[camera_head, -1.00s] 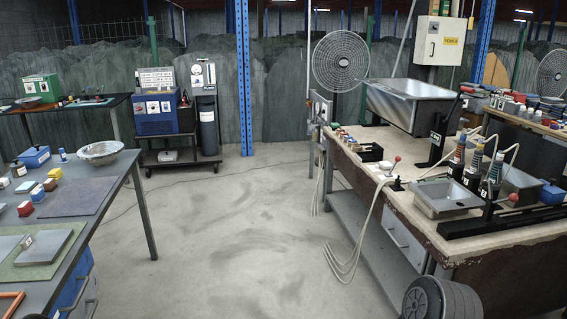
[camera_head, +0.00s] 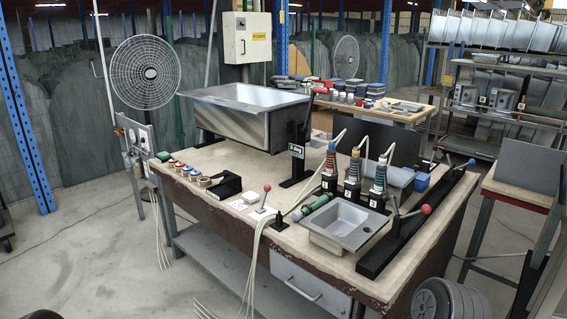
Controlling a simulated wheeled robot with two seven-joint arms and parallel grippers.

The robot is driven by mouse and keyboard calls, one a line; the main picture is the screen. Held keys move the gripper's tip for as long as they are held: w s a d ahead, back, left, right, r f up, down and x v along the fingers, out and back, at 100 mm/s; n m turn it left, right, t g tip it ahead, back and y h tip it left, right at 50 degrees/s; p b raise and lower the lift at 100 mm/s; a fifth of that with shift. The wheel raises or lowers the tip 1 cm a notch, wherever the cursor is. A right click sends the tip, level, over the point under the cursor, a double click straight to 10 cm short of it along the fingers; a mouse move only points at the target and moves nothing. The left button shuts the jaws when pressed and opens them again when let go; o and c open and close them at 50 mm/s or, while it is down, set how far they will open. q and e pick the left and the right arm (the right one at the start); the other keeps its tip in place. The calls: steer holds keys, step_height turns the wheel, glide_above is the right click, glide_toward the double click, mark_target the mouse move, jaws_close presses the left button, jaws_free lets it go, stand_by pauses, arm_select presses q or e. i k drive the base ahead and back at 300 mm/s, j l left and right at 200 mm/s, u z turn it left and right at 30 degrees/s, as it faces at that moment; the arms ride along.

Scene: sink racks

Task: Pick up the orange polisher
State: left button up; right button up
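Several polishers with pale hoses are on the workbench (camera_head: 243,165). Three stand upright in black numbered holders right of the middle. The leftmost upright polisher (camera_head: 331,160) has reddish-orange bands and looks closest to orange. The middle upright polisher (camera_head: 354,170) has a yellowish top and dark body. A green tool (camera_head: 310,208) lies at the left rim of the metal sink tray. At this size I cannot be certain which is the orange one. Neither of my grippers is in view.
A small metal sink (camera_head: 343,228) and black rail (camera_head: 412,232) with a red-knobbed lever sit in front of the polishers. A large metal basin (camera_head: 245,112) stands behind. Cables hang over the front edge. Floor at left is clear.

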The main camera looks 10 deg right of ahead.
mark_target(331, 172)
steer(key=i+j+z, duration=0.25)
steer(key=z, duration=0.15)
steer(key=i+j+z, duration=0.2)
steer(key=j+z, duration=0.25)
steer(key=i+j+z, duration=0.1)
steer(key=j+z, duration=0.3)
steer(key=j, duration=0.15)
steer(key=j+z, duration=0.85)
steer(key=j, duration=0.2)
